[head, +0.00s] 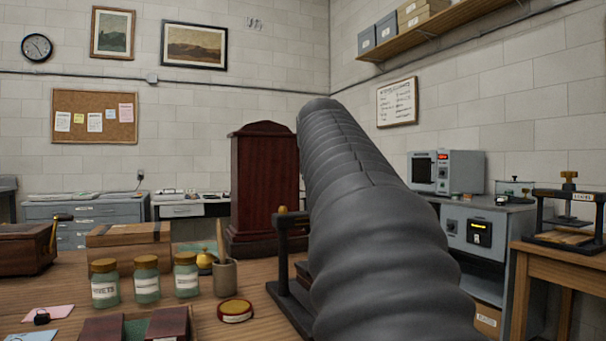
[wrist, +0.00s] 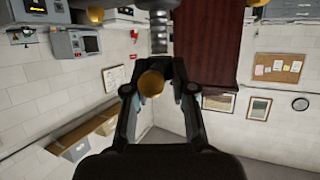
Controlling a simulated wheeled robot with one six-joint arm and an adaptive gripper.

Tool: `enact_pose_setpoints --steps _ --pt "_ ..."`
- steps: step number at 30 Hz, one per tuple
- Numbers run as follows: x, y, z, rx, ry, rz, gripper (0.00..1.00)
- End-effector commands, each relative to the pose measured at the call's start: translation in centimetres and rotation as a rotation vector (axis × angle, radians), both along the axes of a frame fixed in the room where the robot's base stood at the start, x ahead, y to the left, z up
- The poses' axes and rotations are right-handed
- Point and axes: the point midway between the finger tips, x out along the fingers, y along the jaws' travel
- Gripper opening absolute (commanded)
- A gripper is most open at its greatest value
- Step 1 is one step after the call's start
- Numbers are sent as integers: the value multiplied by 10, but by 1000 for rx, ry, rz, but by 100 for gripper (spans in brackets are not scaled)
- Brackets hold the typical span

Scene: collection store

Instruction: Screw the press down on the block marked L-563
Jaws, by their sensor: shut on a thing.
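A dark press (head: 285,250) stands on the wooden bench in the head view, mostly hidden behind my arm. One brass-topped post and part of its base show. In the wrist view, its grey screw (wrist: 158,32) runs up from a brass knob (wrist: 150,84). My gripper (wrist: 160,75) is closed around the screw's handle at this knob; the exact contact is partly hidden. My gripper is hidden behind my arm in the head view. A second press (head: 568,216) with a brass handle stands on the right table. I cannot read L-563 on any block.
Three labelled jars (head: 146,280), a cup with a brush (head: 224,276) and a round red tin (head: 235,311) stand left of the press. A tall dark red cabinet (head: 264,185) rises behind it. A wooden box (head: 128,246) sits further left.

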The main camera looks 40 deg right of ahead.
Motion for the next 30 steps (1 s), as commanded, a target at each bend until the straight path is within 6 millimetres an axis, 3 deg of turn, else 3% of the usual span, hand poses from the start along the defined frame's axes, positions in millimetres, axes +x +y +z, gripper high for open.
enact_pose_setpoints --steps 30 --pt "1 1 -1 4 2 -70 0"
